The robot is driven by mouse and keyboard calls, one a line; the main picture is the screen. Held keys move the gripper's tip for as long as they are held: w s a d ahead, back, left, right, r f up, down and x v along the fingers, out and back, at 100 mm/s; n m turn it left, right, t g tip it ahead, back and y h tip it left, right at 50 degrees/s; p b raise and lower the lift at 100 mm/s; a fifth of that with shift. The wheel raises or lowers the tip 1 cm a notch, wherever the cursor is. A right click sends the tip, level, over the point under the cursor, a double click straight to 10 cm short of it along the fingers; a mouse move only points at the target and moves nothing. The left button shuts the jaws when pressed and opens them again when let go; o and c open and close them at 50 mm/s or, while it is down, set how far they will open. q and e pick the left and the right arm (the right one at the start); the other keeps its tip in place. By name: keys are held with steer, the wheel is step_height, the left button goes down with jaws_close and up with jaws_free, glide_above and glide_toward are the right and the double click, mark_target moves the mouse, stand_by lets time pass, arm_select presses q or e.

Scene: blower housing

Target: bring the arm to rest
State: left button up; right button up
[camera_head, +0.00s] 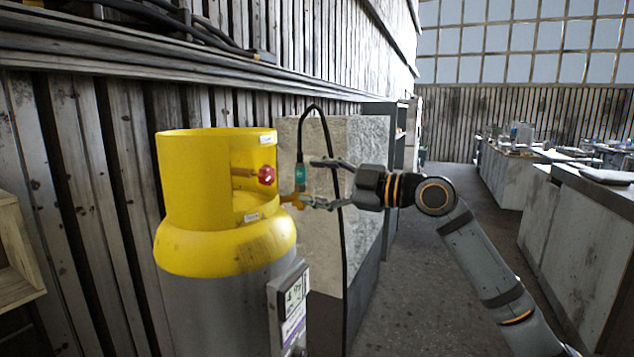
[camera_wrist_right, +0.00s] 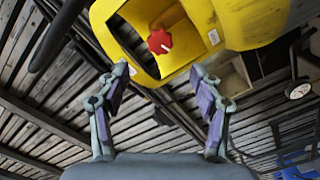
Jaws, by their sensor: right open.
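My right gripper (camera_head: 322,183) reaches in from the right in the head view. It is open, with its fingers spread near the yellow collar of a gas cylinder (camera_head: 222,230). The right wrist view shows both fingers apart (camera_wrist_right: 160,85) with nothing between their tips. A red valve knob (camera_head: 266,175) sits in the collar's opening; it also shows in the right wrist view (camera_wrist_right: 161,41), beyond the fingertips. A green fitting (camera_head: 300,174) on a black hose and a brass-coloured piece (camera_head: 292,199) lie beside the fingers; I cannot tell whether they touch. My left gripper is not in view.
A pale stone-like block (camera_head: 345,150) stands behind the gripper. A grey box with a label (camera_head: 289,305) is on the cylinder's front. A wooden plank wall (camera_head: 100,180) runs along the left. Workbenches (camera_head: 585,230) stand at right, with open floor (camera_head: 440,290) between.

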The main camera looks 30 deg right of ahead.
stand_by(0.3)
